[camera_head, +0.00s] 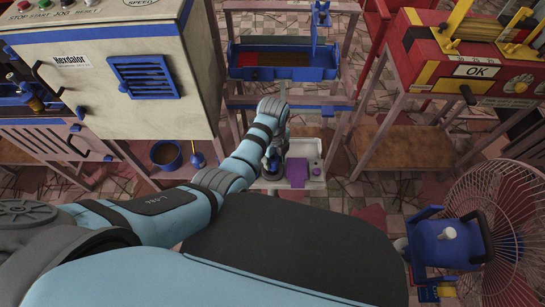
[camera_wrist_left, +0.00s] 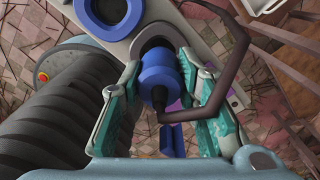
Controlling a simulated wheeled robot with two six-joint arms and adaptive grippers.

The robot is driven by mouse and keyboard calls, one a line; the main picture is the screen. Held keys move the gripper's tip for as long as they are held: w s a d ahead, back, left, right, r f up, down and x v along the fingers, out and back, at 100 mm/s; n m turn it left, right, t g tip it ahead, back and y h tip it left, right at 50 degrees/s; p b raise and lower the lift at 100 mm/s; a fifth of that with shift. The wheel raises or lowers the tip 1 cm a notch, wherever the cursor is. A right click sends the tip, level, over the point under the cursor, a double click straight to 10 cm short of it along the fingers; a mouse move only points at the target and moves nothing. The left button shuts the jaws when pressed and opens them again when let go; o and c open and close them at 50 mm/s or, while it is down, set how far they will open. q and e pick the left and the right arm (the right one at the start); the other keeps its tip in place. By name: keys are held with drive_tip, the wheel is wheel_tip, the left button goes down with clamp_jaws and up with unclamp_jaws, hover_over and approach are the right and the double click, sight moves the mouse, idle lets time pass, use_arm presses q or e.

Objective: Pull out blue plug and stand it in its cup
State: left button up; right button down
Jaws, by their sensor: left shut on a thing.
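In the left wrist view, the blue plug (camera_wrist_left: 158,72) sits between the teal-padded fingers of my left gripper (camera_wrist_left: 160,80), which is shut on it. A dark round opening with a pale rim (camera_wrist_left: 157,42) shows right behind the plug; I cannot tell whether the plug is still partly inside it. A blue ring with a dark hollow (camera_wrist_left: 110,10), possibly the cup, is at the top edge, apart from the plug. In the head view my left gripper (camera_head: 273,155) is over a pale tray (camera_head: 302,148), hiding most of the plug. My right gripper is not in view.
A purple block (camera_head: 297,172) lies on the tray. A cream machine (camera_head: 150,100) stands left, a red machine (camera_head: 470,65) right, and a wire fan (camera_head: 500,215) lower right.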

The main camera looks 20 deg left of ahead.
use_arm(q)
drive_tip(key=shift+f+b, duration=0.8)
drive_tip(key=shift+f, duration=0.6)
drive_tip(key=o, duration=1.2)
drive_tip(key=shift+o, duration=0.2)
